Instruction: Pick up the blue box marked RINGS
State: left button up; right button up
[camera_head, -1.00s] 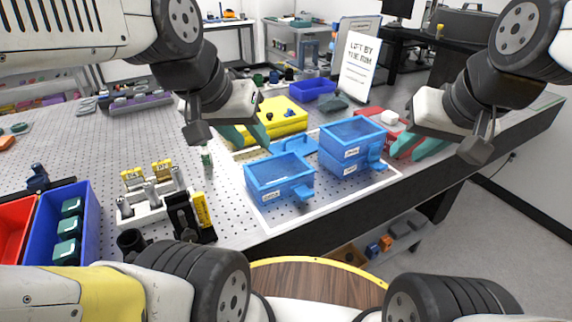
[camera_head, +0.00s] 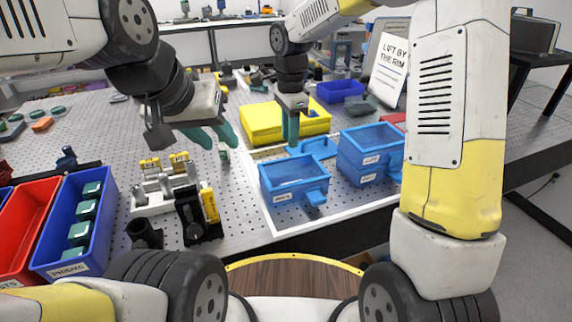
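Several blue boxes sit on a white-bordered area of the perforated table. One single box (camera_head: 293,183) stands at the front left, with a white label and a front tab. A stack of two blue boxes (camera_head: 368,160) stands to its right, each with a label. The label lettering is too small for me to tell which reads RINGS. My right gripper (camera_head: 290,143) points down just behind the single box, above a blue handle-like part (camera_head: 319,148). Its fingers appear edge-on, so their gap cannot be judged. My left gripper (camera_head: 222,145) is open and empty, left of the boxes.
A yellow box (camera_head: 262,122) lies behind the blue boxes. A sign reading LIFT BY THE RIM (camera_head: 388,65) stands at the back. A white fixture (camera_head: 160,195) and a blue bin (camera_head: 58,235) are at the left. My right arm covers the right side.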

aim_at(286, 159)
jog(key=f, duration=0.6)
jog(key=a+f, duration=0.1)
jog(key=f, duration=0.1)
jog(key=shift+w+f, duration=0.15)
jog(key=shift+f, duration=0.25)
grip_shut()
dwell(1.1)
